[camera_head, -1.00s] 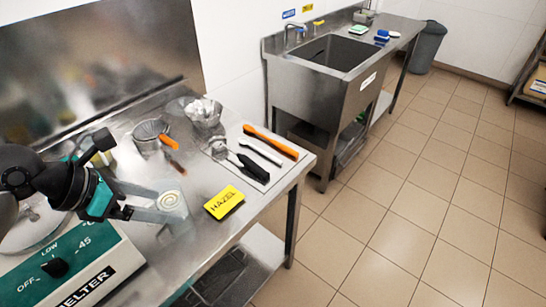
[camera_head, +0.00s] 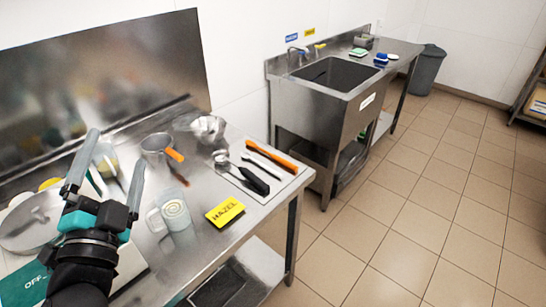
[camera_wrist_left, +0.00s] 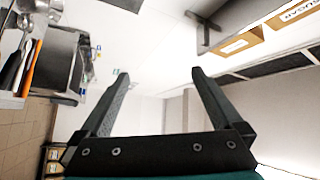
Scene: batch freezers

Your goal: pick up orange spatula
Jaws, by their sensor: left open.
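The orange spatula (camera_head: 272,156) lies on a light mat near the right end of the steel table in the head view. A white-handled tool (camera_head: 263,150) and a black-handled scoop (camera_head: 243,178) lie beside it. My left gripper (camera_head: 114,150) is open and empty, with its fingers pointing up, at the left over the table, well apart from the spatula. In the left wrist view my open fingers (camera_wrist_left: 161,77) have only wall and shelf behind them. An orange strip, apparently the spatula (camera_wrist_left: 30,68), shows at that view's left edge.
A clear jug (camera_head: 172,214), a yellow HAZEL label (camera_head: 225,211), a steel pitcher (camera_head: 156,148) and a metal bowl (camera_head: 208,128) stand between my gripper and the mat. A melter is at the lower left. A sink (camera_head: 333,75) stands beyond the table.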

